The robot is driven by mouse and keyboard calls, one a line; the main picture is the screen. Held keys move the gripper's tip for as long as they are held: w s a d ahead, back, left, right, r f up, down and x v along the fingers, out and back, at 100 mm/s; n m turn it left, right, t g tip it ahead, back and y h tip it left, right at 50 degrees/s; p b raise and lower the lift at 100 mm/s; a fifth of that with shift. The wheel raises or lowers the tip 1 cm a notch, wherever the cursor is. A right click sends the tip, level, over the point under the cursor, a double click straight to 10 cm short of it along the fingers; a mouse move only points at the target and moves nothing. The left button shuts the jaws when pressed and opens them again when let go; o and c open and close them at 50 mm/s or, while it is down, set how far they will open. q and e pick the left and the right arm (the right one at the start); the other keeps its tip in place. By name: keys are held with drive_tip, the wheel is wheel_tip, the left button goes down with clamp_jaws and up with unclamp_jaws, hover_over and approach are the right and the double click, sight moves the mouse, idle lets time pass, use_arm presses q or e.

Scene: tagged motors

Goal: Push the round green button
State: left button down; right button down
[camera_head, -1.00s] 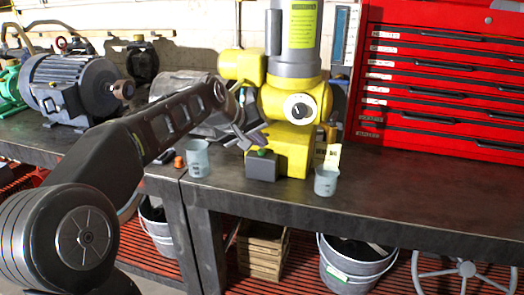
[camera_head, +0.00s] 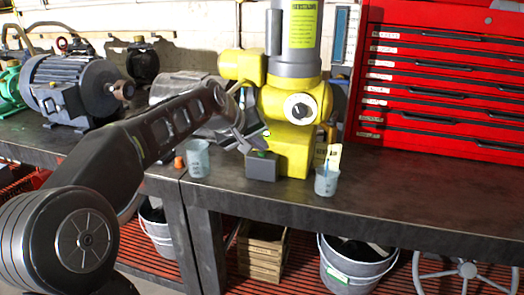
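The round green button (camera_head: 261,153) sits on top of a small dark grey box (camera_head: 262,169) near the front of the workbench, before the yellow machine. My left arm comes in from the left, and my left gripper (camera_head: 254,141) is just above and slightly left of the button. It is small and dark here, and I cannot tell how far its fingers are apart or whether they touch the button. The button's top is partly in view below the gripper. My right gripper is not in view.
A grey-blue cup (camera_head: 198,160) stands left of the box, with a small orange piece (camera_head: 179,162) beside it. Another cup (camera_head: 326,183) stands to the right. The yellow machine (camera_head: 293,150) rises close behind. The bench (camera_head: 420,190) is clear at right.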

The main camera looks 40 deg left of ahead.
sight(260, 153)
use_arm(q)
drive_tip(key=shift+w+r+p, duration=0.25)
drive_tip(key=shift+r+p, duration=0.45)
drive_tip(key=shift+p, duration=0.05)
drive_tip(key=shift+w+r, duration=0.1)
drive_tip(key=shift+r, duration=0.3)
drive_tip(key=shift+f, duration=0.1)
wheel_tip(260, 153, up, 5)
drive_tip(key=p, duration=0.4)
drive_tip(key=shift+f+p, duration=0.15)
drive_tip(key=shift+p, duration=0.15)
